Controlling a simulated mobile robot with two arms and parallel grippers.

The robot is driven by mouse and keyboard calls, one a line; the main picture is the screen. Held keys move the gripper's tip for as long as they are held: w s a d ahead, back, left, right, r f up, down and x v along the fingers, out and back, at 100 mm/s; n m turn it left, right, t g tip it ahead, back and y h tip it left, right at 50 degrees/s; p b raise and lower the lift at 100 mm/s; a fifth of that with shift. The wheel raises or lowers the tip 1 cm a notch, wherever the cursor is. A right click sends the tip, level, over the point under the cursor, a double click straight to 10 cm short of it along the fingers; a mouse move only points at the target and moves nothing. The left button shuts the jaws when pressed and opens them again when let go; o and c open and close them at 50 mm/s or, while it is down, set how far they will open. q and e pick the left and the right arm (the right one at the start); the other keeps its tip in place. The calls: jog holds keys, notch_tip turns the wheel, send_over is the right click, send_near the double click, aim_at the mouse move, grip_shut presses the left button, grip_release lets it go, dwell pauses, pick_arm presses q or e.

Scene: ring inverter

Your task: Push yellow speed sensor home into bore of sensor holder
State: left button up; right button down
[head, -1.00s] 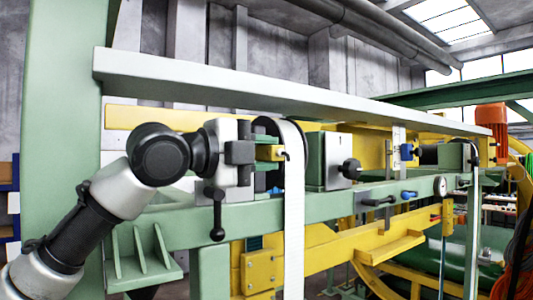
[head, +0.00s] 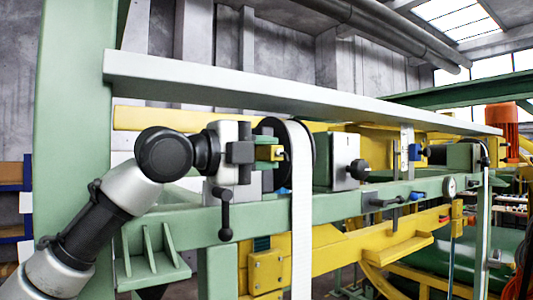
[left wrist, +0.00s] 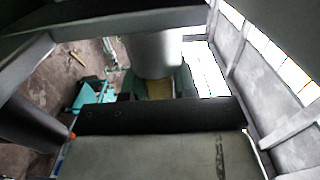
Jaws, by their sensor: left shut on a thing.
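In the head view, my left gripper (head: 241,153) comes in from the left with its dark jaws shut. In the left wrist view, a dark bar (left wrist: 160,115) and a grey surface fill the front; sensor and fingertips cannot be told apart there. My right gripper is not in view.
A long pale beam (head: 290,92) runs above my gripper. A green rail (head: 270,215) and a black lever (head: 225,215) lie below it. A grey-faced block (head: 345,160) stands right of the wheel. A blue part (head: 414,152) is farther right.

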pick_arm(q)
jog(key=shift+w+a, duration=0.1)
jog(key=o, duration=1)
